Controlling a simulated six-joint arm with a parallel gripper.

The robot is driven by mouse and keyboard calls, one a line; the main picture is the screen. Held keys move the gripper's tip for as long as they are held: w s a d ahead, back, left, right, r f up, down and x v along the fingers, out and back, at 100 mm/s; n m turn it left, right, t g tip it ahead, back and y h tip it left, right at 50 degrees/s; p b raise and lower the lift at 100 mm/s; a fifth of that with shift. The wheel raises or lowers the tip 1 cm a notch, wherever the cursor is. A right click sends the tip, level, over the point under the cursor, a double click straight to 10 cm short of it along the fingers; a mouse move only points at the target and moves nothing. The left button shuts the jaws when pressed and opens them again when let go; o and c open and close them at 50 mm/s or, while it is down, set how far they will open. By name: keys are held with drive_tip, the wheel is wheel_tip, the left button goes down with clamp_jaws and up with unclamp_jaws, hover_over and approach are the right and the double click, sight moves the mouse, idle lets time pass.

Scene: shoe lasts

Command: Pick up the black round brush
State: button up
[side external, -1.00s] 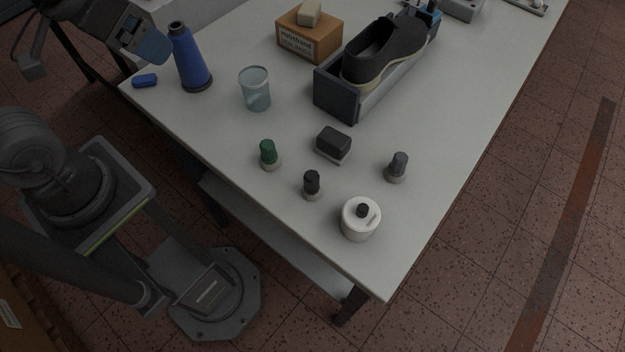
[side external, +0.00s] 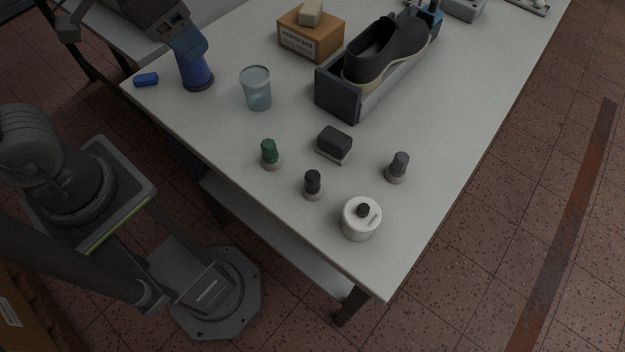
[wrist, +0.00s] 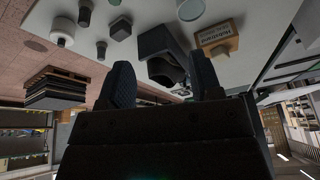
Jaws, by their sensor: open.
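The black round brush (side external: 313,184) stands upright on the white table in the side view, left of a white pot and near the table's front edge. My gripper (side external: 188,42) is at the upper left, in front of the blue cone and well away from the brush. In the wrist view my gripper (wrist: 163,82) has its two dark fingers spread wide, with nothing held between them. Several small round objects show at the top of the wrist view; I cannot tell which is the black brush.
A green round brush (side external: 270,153), a grey round brush (side external: 397,167), a dark block brush (side external: 334,145) and the white pot (side external: 361,218) stand around it. A clear cup (side external: 256,88), blue cone (side external: 197,75), cardboard box (side external: 310,42) and shoe in a tray (side external: 325,90) are farther back.

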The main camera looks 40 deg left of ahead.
drive_tip(key=w+d+f+m+g, duration=0.25)
drive_tip(key=w+d+m, duration=0.2)
drive_tip(key=d, duration=0.55)
drive_tip(key=m+g, duration=0.1)
drive_tip(key=m, duration=0.4)
hover_over(313, 175)
wheel_tip(313, 175, down, 6)
drive_tip(key=shift+g+y, duration=0.25)
drive_tip(key=shift+y, duration=0.15)
wheel_tip(313, 175, down, 8)
drive_tip(key=shift+w+f, duration=0.15)
drive_tip(key=shift+f, duration=3.05)
drive_tip(key=c, duration=1)
drive_tip(key=shift+r, duration=0.15)
